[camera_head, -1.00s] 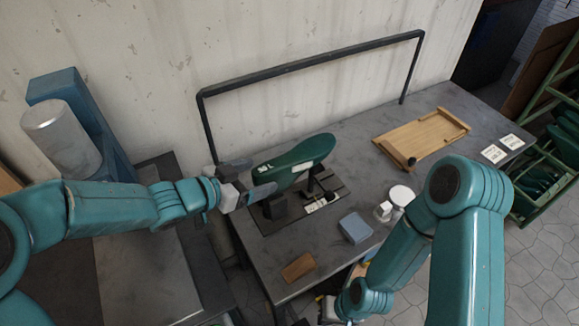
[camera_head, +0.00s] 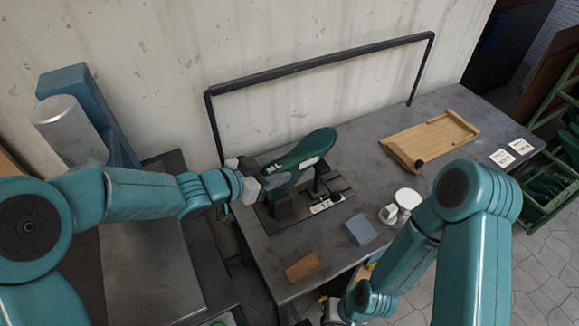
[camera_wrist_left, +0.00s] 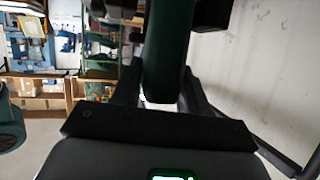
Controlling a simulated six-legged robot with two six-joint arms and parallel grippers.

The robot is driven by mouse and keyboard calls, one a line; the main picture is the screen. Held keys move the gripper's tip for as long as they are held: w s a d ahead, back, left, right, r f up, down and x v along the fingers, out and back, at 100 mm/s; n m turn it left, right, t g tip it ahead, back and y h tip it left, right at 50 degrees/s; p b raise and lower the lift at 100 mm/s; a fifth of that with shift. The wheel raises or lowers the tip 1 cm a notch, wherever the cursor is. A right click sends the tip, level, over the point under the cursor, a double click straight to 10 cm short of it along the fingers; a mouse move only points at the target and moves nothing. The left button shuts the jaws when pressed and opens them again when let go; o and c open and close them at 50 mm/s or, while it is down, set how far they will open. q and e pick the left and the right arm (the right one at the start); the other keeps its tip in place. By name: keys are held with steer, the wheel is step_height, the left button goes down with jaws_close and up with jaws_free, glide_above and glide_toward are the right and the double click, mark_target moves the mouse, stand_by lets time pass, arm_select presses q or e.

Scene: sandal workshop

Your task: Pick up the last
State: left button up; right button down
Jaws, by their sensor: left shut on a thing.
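The last (camera_head: 305,152) is a dark green, foot-shaped form with a pale patch on its side and white lettering near its left end. It sits tilted above the dark stand plate (camera_head: 340,187), over a black post (camera_head: 317,180); whether it touches the post is hard to tell. My left gripper (camera_head: 262,178) is shut on the last's left end. In the left wrist view the last (camera_wrist_left: 166,55) runs between my two dark fingers. My right gripper (camera_head: 332,311) is at the bottom edge, low beside the table, its fingers mostly hidden.
On the grey table are a blue block (camera_head: 360,229), a brown block (camera_head: 302,267), a white round-topped item (camera_head: 408,198) and a wooden tray (camera_head: 435,137). A dark rail (camera_head: 320,65) stands along the back, behind the last. A green rack (camera_head: 550,185) is at the right.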

arm_select(q)
step_height(320, 180, up, 20)
steer(key=p, duration=0.9)
steer(key=shift+r, duration=0.1)
jaws_close()
